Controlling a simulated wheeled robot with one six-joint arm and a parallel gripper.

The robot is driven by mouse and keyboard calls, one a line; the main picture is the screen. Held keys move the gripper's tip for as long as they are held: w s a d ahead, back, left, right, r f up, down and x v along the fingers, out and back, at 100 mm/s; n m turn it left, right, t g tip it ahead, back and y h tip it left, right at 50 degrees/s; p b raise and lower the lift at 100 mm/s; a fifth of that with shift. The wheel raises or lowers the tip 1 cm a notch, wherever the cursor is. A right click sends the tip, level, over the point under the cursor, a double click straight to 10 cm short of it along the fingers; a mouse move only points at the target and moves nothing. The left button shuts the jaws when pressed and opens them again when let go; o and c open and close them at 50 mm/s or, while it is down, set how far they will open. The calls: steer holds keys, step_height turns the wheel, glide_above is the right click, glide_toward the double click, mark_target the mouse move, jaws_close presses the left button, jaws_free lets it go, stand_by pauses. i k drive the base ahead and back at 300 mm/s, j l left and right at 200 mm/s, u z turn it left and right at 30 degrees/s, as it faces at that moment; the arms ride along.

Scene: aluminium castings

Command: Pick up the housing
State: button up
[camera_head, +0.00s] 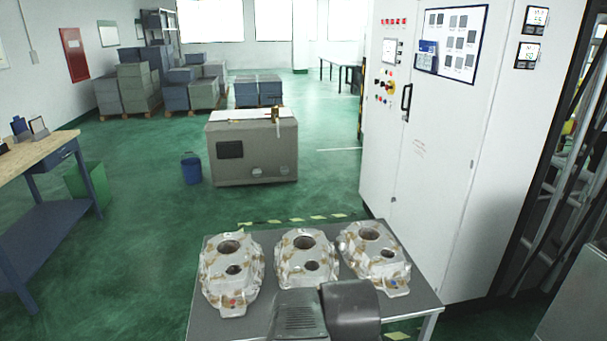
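Three silvery cast-aluminium housings with brownish patches lie side by side on a grey table (208,322). Each has one large and one smaller round opening. The left housing (231,259) has small red and blue marks near its front end. The middle housing (302,257) sits just behind dark grey parts of my arm at the bottom of the picture. My gripper's fingers do not show. The arm parts cover the front middle of the table.
A tall white control cabinet (440,150) stands close behind the table's right side. A grey box-shaped unit (255,152) and a blue bin (191,170) stand farther back. A wooden-topped workbench (40,150) is at left. Green floor is open between workbench and table.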

mark_target(305, 258)
steer(key=i+l+u, duration=0.25)
steer(key=u, duration=0.15)
steer(key=i+l+u, duration=0.3)
steer(key=u, duration=0.15)
